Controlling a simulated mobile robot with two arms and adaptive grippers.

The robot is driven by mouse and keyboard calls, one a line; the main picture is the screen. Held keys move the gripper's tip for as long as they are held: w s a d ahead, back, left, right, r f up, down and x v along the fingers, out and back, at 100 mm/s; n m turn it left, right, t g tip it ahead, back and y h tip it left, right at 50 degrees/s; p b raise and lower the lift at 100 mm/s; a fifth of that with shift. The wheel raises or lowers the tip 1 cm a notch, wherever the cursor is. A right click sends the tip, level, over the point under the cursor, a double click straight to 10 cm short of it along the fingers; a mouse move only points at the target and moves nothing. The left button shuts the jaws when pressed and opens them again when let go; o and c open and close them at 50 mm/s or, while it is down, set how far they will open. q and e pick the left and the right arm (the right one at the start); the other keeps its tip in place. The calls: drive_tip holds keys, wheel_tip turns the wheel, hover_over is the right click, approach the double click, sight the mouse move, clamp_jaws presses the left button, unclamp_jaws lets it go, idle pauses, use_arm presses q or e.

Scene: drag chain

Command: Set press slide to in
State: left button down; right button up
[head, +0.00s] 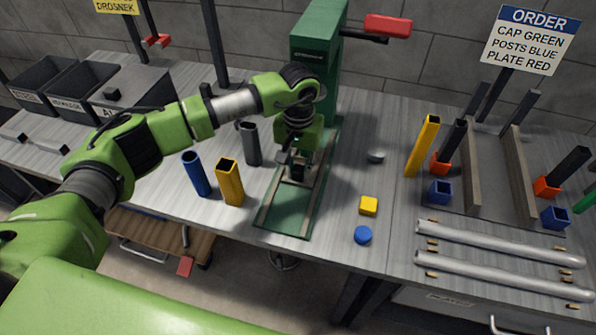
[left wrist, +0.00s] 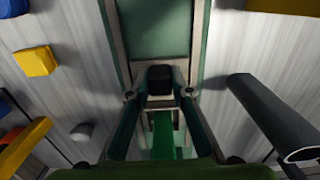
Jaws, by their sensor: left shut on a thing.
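The green press (head: 316,50) stands at the back middle of the table with a red-handled lever (head: 388,26). Its green base (head: 280,212) with slide rails runs out toward the table's front edge. My left gripper (head: 297,168) reaches down over the slide in front of the press column. In the left wrist view, the gripper (left wrist: 160,95) has its fingers on both sides of a dark slide knob (left wrist: 160,78) and is shut on it. The arm and fingers hide part of the slide. My right gripper is not in view.
A blue tube (head: 196,175), a yellow tube (head: 230,183) and a grey tube (head: 250,144) stand left of the press. A yellow cap (head: 368,205), a blue cap (head: 363,235) and a grey cap (head: 376,156) lie right of it. Dark bins (head: 45,82) stand far left.

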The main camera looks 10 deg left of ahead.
use_arm(q)
drive_tip(key=c, duration=1.8)
unclamp_jaws()
wheel_tip(320, 180, up, 12)
